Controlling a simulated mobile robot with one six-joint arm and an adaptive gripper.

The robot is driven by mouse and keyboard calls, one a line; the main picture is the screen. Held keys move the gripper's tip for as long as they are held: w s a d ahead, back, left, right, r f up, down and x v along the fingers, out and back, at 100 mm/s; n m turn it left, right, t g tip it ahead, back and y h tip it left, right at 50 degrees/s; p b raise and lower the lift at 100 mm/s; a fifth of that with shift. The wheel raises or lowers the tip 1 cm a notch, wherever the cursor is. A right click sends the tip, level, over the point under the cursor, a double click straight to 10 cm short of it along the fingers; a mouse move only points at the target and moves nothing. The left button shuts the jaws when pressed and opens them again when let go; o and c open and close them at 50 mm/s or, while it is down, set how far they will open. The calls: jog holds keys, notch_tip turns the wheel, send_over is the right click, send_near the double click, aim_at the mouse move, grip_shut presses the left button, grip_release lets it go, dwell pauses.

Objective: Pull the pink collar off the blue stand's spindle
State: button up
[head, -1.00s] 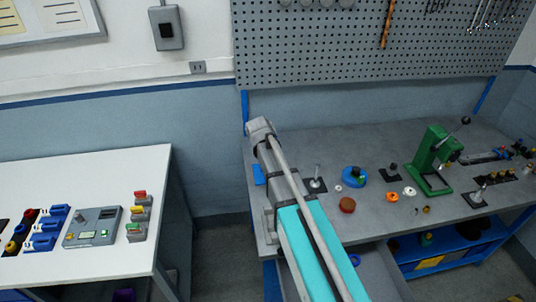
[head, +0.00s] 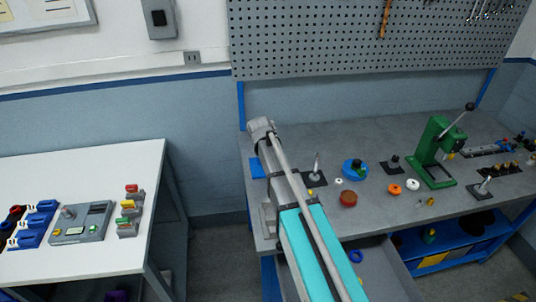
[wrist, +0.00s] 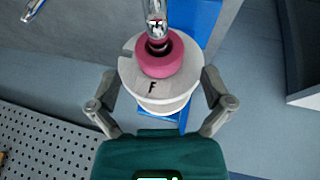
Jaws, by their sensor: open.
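In the wrist view the pink collar (wrist: 160,55) sits around the upright spindle (wrist: 157,18), on top of a white slotted disc (wrist: 185,88) marked F. Parts of the blue stand (wrist: 207,20) show behind and below the disc. My gripper (wrist: 158,78) is open, with one finger on each side of the white disc, near the collar. Whether the fingers touch anything cannot be told. In the head view a blue piece (head: 256,168), perhaps the stand's base, shows beside my arm. The collar and my gripper are hidden there.
The grey bench (head: 300,140) holds a blue pulley part (head: 354,168), a red-brown disc (head: 348,199), an orange ring (head: 394,189) and a green press (head: 434,155) to the right. A white table (head: 100,180) stands left across a gap. A pegboard hangs behind.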

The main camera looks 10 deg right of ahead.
jog(key=shift+b+x, duration=1.5)
jog(key=shift+x, duration=0.45)
jog(key=c, duration=1.1)
jog(key=shift+s, duration=1.75)
jog(key=shift+s+d, duration=0.1)
jog(key=shift+s, duration=1.65)
jog(key=shift+s, duration=0.15)
dwell(0.4)
jog(key=shift+s, duration=1.6)
